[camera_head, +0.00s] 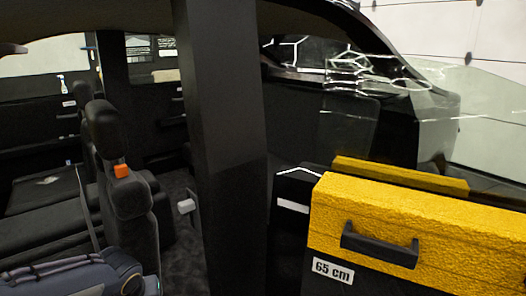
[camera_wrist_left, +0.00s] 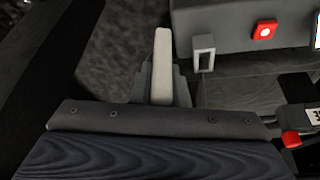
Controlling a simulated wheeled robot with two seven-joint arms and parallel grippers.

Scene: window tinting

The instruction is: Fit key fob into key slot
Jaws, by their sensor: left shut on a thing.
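In the left wrist view, my left gripper (camera_wrist_left: 161,85) is shut on a pale grey upright bar, which I take to be the key fob (camera_wrist_left: 162,48). The fob sticks out beyond the grey fingers, and its lower part is hidden between them. To its right, a grey rectangular frame with a dark opening, likely the key slot (camera_wrist_left: 204,53), sits on the edge of a dark grey panel. The fob and this frame look apart. In the head view, my left arm comes in at the lower left, and its fingers and the fob cannot be made out. My right gripper is not in view.
The grey panel carries a red button (camera_wrist_left: 265,31). A black part with a red tab (camera_wrist_left: 291,139) lies right of the gripper. In the head view, a dark seat (camera_head: 127,195) and a black pillar (camera_head: 220,150) stand close.

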